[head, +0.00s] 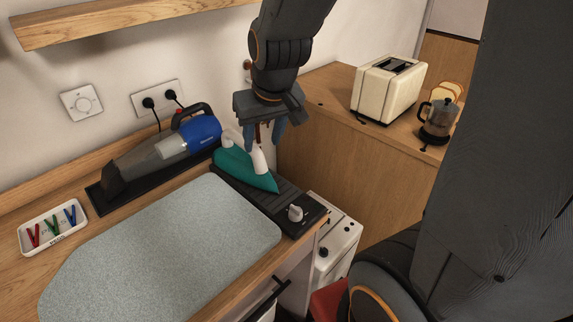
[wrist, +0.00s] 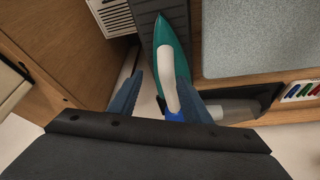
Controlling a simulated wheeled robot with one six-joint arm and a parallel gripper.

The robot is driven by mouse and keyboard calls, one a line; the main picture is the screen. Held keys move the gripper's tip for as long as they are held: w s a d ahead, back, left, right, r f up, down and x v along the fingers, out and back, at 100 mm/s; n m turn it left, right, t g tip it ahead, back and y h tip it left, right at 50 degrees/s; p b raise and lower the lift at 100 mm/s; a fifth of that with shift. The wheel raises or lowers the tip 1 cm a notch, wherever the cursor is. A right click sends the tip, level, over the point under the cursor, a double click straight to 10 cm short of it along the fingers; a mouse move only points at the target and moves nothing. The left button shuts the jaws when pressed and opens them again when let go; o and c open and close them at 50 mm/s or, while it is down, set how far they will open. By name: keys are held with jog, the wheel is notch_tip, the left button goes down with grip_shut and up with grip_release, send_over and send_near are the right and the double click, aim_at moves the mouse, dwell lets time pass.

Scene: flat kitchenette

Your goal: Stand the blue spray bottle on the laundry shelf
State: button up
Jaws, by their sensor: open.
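I do not see a blue spray bottle in either view. A wooden wall shelf (head: 120,22), perhaps the laundry shelf, runs along the upper left; its visible top is bare. My gripper (head: 265,138) is open and points down above a teal iron (head: 245,170) with a white handle. In the wrist view my gripper (wrist: 160,72) has its fingers apart, with the iron's white handle (wrist: 171,82) showing between them. I cannot tell whether they touch it. The iron rests on a dark stand (head: 262,205).
A blue and grey handheld vacuum (head: 165,150) lies behind the grey ironing pad (head: 170,245). A white tray of coloured pegs (head: 52,226) is at the left. A cream toaster (head: 385,88) and a coffee press (head: 437,120) stand on the right-hand counter.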

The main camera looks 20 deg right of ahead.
jog(key=s+f+g, duration=0.1)
jog(key=s+f, duration=0.1)
jog(key=s, duration=0.1)
jog(key=s+d+f+g, duration=0.1)
jog(key=s+f, duration=0.1)
jog(key=s, duration=0.1)
jog(key=s+d+f, duration=0.1)
jog(key=s, duration=0.2)
jog(key=shift+f+g, duration=0.4)
